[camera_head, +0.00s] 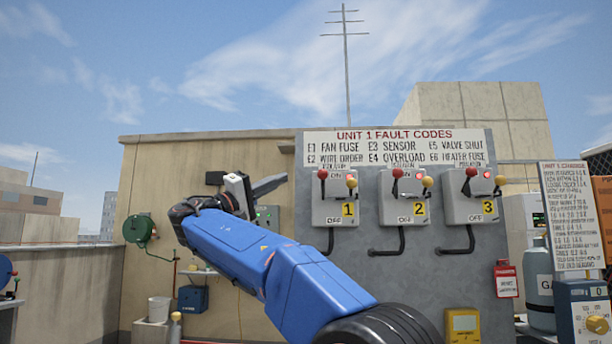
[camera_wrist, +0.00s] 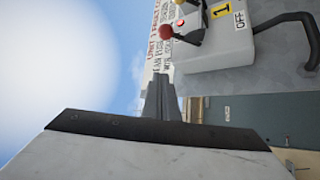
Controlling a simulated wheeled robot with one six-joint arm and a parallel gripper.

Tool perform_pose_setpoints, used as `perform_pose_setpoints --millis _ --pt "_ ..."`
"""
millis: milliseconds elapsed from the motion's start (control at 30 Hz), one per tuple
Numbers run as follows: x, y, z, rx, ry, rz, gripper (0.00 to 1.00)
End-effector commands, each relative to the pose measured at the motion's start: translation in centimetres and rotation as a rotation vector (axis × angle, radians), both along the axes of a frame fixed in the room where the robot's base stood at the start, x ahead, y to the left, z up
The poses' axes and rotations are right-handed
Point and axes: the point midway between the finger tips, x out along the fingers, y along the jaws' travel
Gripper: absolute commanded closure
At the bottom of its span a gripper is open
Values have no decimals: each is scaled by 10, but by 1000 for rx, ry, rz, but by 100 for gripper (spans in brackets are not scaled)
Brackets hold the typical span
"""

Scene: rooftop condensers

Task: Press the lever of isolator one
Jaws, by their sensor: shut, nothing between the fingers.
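Isolator one (camera_head: 338,204) is a grey box with a yellow "1" label, on the grey panel. Its lever has a red knob (camera_head: 322,173) standing up at the box's upper left, at the ON end; a red lamp glows beside it. A yellow knob (camera_head: 351,182) is at its right. My gripper (camera_head: 268,184) is left of the box, pointing right, shut and empty. In the wrist view the shut fingers (camera_wrist: 160,98) lie below and left of the red knob (camera_wrist: 166,32), apart from it. Isolator one (camera_wrist: 245,20) shows there sideways, partly cut off.
Isolator two (camera_head: 402,200) and isolator three (camera_head: 469,198) hang to the right with similar red knobs and lit lamps. A fault code sign (camera_head: 395,147) is above. A small grey box with buttons (camera_head: 267,217) is behind my gripper. Black conduits hang below the isolators.

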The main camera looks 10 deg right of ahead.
Motion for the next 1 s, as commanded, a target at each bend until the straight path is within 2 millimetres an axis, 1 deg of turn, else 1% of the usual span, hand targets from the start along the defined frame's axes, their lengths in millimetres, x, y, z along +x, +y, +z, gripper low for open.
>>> perform_pose_setpoints --millis 233,367,467,700,1000 --pt "0 -1 0 1 1 0 100" --pt "2 -6 3 2 0 -1 100" --pt "5 -15 8 3 0 -2 100" --pt "17 -47 26 3 0 -2 100" --pt "28 -75 43 3 0 -2 100"
